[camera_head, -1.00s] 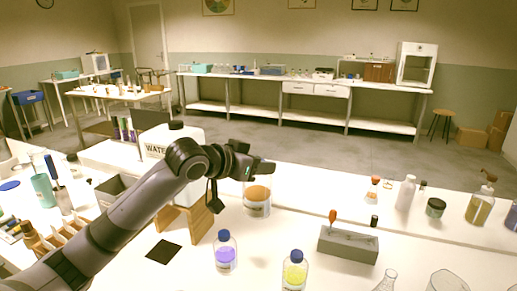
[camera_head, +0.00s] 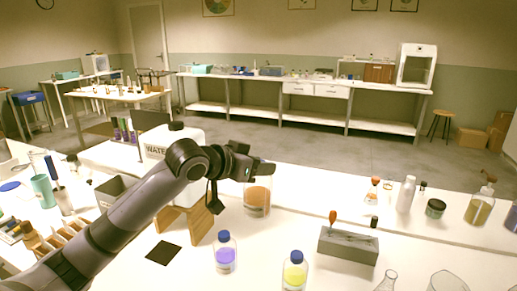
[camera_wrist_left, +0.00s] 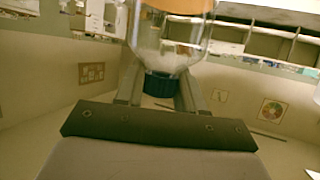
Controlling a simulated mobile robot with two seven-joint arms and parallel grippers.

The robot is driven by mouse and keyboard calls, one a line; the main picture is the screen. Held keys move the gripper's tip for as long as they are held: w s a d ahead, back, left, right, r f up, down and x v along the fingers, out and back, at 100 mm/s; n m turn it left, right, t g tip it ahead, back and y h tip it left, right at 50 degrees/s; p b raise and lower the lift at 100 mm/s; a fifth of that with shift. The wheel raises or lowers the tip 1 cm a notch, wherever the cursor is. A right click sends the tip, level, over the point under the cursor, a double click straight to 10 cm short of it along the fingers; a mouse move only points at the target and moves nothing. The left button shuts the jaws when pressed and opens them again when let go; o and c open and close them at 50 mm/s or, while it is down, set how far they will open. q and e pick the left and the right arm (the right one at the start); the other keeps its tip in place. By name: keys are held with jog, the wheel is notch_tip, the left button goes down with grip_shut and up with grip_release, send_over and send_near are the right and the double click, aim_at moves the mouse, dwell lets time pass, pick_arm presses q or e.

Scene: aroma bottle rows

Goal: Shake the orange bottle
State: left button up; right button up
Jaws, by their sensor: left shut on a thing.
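The orange bottle (camera_head: 257,199) is a clear bottle with orange liquid. It hangs roughly upright above the white bench, right of the wooden stand. My left gripper (camera_head: 246,168) is shut on its upper end, and the gripper hides most of the cap in the head view. In the left wrist view the bottle (camera_wrist_left: 170,38) points away from my left gripper (camera_wrist_left: 160,92), with its dark blue cap (camera_wrist_left: 163,86) between the fingers. My right gripper is not in view.
A purple bottle (camera_head: 225,254) and a yellow bottle (camera_head: 294,272) stand in front on the bench. A grey block (camera_head: 348,246) with an orange-topped dropper is to the right. A wooden stand (camera_head: 199,222) and a white water container (camera_head: 160,142) are near my arm.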

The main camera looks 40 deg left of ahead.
pick_arm(q)
notch_tip(320, 180, up, 7)
jog(key=shift+d+f, duration=0.15)
jog(key=shift+f, duration=0.2)
notch_tip(320, 180, down, 6)
jog(key=shift+r, duration=0.2)
